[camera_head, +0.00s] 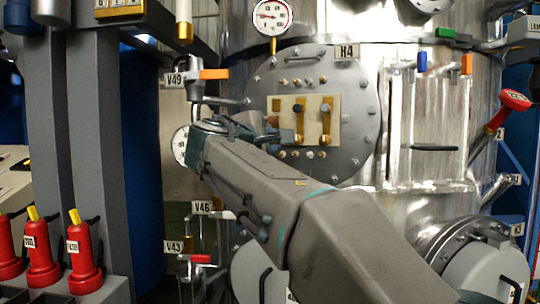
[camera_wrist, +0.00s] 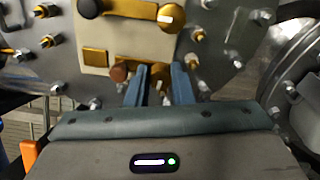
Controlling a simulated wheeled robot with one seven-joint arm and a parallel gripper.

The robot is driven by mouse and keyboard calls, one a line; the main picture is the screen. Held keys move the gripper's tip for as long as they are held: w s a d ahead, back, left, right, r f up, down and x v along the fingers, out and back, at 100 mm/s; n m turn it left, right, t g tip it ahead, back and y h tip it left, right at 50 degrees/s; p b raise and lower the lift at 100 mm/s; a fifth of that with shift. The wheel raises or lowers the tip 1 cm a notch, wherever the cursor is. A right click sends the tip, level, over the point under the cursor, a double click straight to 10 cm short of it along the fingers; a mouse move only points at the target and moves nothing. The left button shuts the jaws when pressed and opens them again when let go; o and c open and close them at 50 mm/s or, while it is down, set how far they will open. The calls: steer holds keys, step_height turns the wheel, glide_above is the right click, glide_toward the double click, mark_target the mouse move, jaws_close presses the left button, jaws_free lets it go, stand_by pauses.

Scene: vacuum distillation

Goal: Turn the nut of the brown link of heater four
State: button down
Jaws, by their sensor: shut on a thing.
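Heater four is the round bolted flange (camera_head: 350,150) under the H4 label (camera_head: 346,52). Its cream plate (camera_head: 312,108) carries brass links with knobs. A brown knob (camera_head: 273,121) shows at the plate's left edge; in the wrist view the brown knob (camera_wrist: 118,74) lies just left of my left finger. My gripper (camera_wrist: 160,78) reaches the lower part of the plate, its two blue-grey fingers on either side of a brass nut (camera_wrist: 159,73) and shut on it. In the head view my arm partly hides the fingertips and the plate's lower left.
Several bolts ring the flange close to my fingers. An orange-handled valve V49 (camera_head: 213,74) and a pressure gauge (camera_head: 272,16) are near, above my arm. Blue (camera_head: 422,62) and orange handles are at the right. Red extinguisher-like bottles (camera_head: 84,262) stand at lower left.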

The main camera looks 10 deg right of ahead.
steer(key=shift+f+m+b, duration=0.2)
steer(key=shift+m+b, duration=4.65)
steer(key=shift+m, duration=3.35)
steer(key=c, duration=1.3)
jaws_free()
steer(key=shift+o, duration=0.2)
steer(key=shift+r, duration=0.1)
